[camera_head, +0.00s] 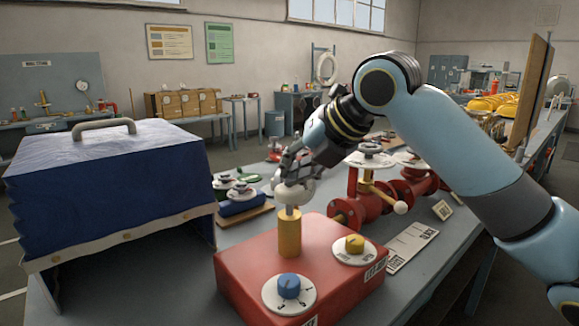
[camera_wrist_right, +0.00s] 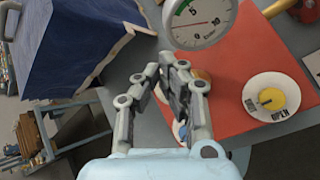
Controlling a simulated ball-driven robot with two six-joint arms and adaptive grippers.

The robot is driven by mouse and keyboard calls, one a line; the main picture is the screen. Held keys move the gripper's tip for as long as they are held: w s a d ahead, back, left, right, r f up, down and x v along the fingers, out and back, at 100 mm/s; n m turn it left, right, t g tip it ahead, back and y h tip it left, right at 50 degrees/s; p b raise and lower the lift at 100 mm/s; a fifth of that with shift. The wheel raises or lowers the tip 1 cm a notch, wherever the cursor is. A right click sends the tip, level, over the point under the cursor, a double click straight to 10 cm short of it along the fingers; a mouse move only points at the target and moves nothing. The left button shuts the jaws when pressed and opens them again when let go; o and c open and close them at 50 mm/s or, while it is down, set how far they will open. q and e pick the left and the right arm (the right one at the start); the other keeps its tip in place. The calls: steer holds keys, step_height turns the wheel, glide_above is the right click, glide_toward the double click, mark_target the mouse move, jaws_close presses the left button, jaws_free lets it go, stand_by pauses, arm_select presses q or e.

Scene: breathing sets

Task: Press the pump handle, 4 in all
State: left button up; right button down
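A red box (camera_head: 238,262) stands on the bench. A gauge dial (camera_wrist_right: 200,22) with a green band shows beyond the fingertips. My left gripper is not in view.
The red box carries a blue knob (camera_head: 289,286) and a yellow knob (camera_head: 355,243) on white dials. A blue covered case (camera_head: 110,180) with a grey handle stands at left. Red flanged valves (camera_head: 370,205) and a white-tipped lever (camera_head: 400,207) stand behind right, near my forearm.

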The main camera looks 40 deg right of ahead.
steer(key=shift+r+p, duration=2.25)
steer(key=shift+r, duration=0.15)
step_height(320, 180, up, 5)
steer(key=p, duration=0.4)
steer(key=shift+p, duration=0.4)
steer(key=shift+w, duration=0.1)
